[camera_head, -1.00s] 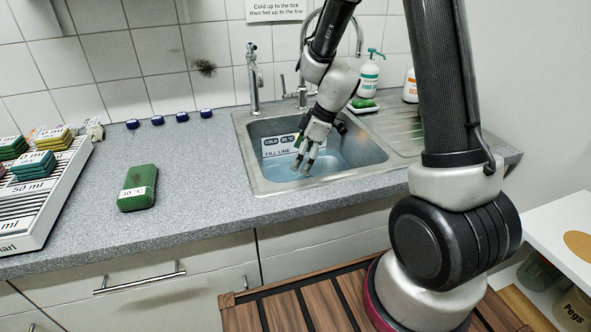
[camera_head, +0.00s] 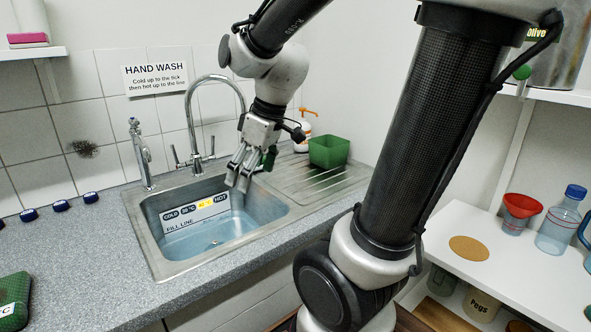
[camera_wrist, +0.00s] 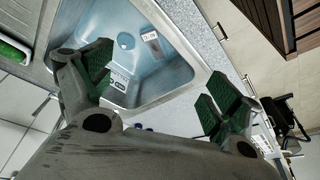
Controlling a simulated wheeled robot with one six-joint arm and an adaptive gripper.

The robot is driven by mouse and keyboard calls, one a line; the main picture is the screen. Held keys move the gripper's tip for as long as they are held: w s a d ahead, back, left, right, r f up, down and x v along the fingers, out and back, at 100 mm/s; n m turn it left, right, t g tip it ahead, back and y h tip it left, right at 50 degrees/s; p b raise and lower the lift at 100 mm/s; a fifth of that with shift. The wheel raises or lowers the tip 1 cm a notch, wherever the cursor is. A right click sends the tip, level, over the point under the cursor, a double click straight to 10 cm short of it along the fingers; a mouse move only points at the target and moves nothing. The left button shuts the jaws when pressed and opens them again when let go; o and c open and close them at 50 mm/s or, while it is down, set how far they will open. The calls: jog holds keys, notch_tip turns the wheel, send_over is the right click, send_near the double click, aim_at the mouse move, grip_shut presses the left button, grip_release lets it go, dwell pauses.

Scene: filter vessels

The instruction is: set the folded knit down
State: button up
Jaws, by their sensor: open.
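A green, textured folded piece with a white label (camera_head: 14,300), which looks like the folded knit, lies on the counter and is cut by the left edge of the head view. My gripper (camera_head: 238,184) hangs over the right part of the sink (camera_head: 158,262), fingers pointing down, open and with nothing between them. In the wrist view my gripper (camera_wrist: 160,82) has its two green-padded fingers spread wide, with the sink basin (camera_wrist: 150,75) beyond them. Clear bluish water shows in the basin, below a temperature strip (camera_head: 192,212) marked with a fill line.
A tall tap (camera_head: 190,110) and a smaller tap (camera_head: 140,150) stand behind the sink. A green tub (camera_head: 328,151) and an orange-topped pump bottle (camera_head: 307,122) stand by the ribbed drainer (camera_head: 310,185). Blue caps (camera_head: 60,205) line the back counter. A white shelf (camera_head: 500,262) is at right.

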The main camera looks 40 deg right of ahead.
jog(key=s+d+r+m+h, duration=0.1)
jog(key=s+d+m, duration=0.1)
jog(key=s, duration=0.3)
jog(key=s+d+r+m+t+h, duration=0.1)
jog(key=s+d+r+m, duration=0.1)
jog(key=s+m, duration=0.2)
jog(key=shift+s+d, duration=0.4)
jog(key=shift+s, duration=0.3)
jog(key=shift+r, duration=0.1)
